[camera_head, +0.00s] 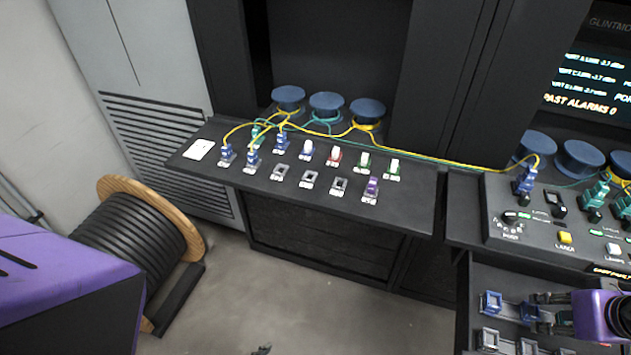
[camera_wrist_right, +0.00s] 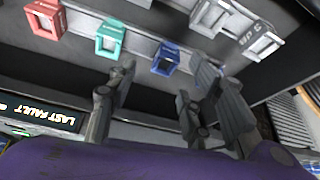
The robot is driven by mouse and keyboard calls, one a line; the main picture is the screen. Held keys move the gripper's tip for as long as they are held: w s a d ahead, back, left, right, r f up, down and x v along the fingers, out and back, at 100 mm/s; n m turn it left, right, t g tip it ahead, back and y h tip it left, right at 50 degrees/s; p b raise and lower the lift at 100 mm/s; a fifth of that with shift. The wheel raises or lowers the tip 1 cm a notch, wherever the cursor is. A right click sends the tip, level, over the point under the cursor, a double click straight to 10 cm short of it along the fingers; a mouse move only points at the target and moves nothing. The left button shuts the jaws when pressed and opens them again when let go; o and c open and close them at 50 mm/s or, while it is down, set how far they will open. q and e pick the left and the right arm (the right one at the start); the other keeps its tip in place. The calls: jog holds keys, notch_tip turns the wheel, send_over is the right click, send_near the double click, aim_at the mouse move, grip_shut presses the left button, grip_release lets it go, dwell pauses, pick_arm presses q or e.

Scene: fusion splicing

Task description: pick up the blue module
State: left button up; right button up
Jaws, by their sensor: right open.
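In the right wrist view a blue module (camera_wrist_right: 168,58), a small square frame, sits on a grey rail, between my right gripper's fingertips (camera_wrist_right: 166,72) in the picture. The fingers are spread and nothing is held; the gap in depth is hard to judge. In the head view my right gripper (camera_head: 553,312) is at the lower right, over a low shelf. A blue frame (camera_head: 490,303) sits left of it, and another blue part (camera_head: 529,313) is close to its fingertips, partly covered. A small dark tip (camera_head: 262,350) at the bottom edge may be my left gripper.
Beside the blue module are a teal frame (camera_wrist_right: 110,38), a red frame (camera_wrist_right: 45,18) and grey frames (camera_wrist_right: 250,40). A dark table (camera_head: 410,205) holds several small modules and cabled connectors. A control panel (camera_head: 500,235) stands above the shelf. A cable drum (camera_head: 185,215) stands on the floor at left.

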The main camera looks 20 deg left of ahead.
aim_at(531, 310)
jog(key=x, duration=0.5)
jog(key=shift+w+a+f, duration=0.25)
jog(key=shift+w+a, duration=0.1)
jog(key=shift+a, duration=0.05)
jog(key=shift+s+r, duration=0.1)
jog(key=shift+c, duration=0.9)
pick_arm(q)
jog(key=shift+s+a+f, duration=0.2)
jog(key=shift+s, duration=0.4)
pick_arm(e)
jog(key=c, duration=0.8)
